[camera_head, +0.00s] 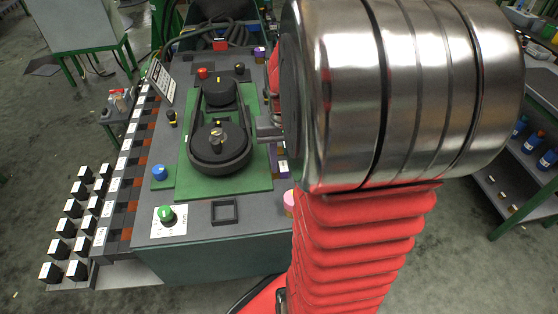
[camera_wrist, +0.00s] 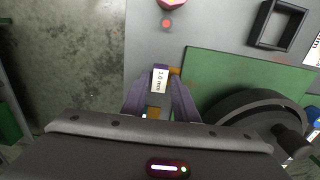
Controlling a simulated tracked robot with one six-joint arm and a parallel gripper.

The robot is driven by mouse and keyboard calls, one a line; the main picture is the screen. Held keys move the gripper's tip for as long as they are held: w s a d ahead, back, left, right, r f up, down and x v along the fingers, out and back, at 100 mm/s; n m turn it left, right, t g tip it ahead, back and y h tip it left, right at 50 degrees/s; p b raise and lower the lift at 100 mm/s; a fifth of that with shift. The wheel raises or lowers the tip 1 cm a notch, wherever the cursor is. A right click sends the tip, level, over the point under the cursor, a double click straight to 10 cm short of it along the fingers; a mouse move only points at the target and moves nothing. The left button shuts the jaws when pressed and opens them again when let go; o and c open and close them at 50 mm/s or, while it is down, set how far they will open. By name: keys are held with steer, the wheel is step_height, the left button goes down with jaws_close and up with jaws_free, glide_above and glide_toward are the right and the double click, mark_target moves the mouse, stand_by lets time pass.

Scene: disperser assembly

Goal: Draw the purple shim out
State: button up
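The purple shim (camera_wrist: 161,67) with a white "1.0 mm" label shows at the side edge of the grey machine bench in the wrist view. In the head view a purple piece with a white label (camera_head: 282,166) sits at the right edge of the bench, below my gripper (camera_head: 268,128). In the wrist view the purplish fingers of my gripper (camera_wrist: 160,92) stand apart, one on each side of the label. I cannot tell whether they touch the shim. My wrist hides part of this area in the head view.
A green plate (camera_head: 250,182) carries a black belt drive (camera_head: 220,145). A square black frame (camera_head: 225,211) and a green knob (camera_head: 165,214) are near the bench front. A pink-topped part (camera_head: 289,200) stands near the bench's right edge. Open floor lies beside that edge.

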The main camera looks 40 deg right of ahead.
steer(key=shift+f, duration=0.25)
steer(key=shift+c, duration=0.7)
jaws_close()
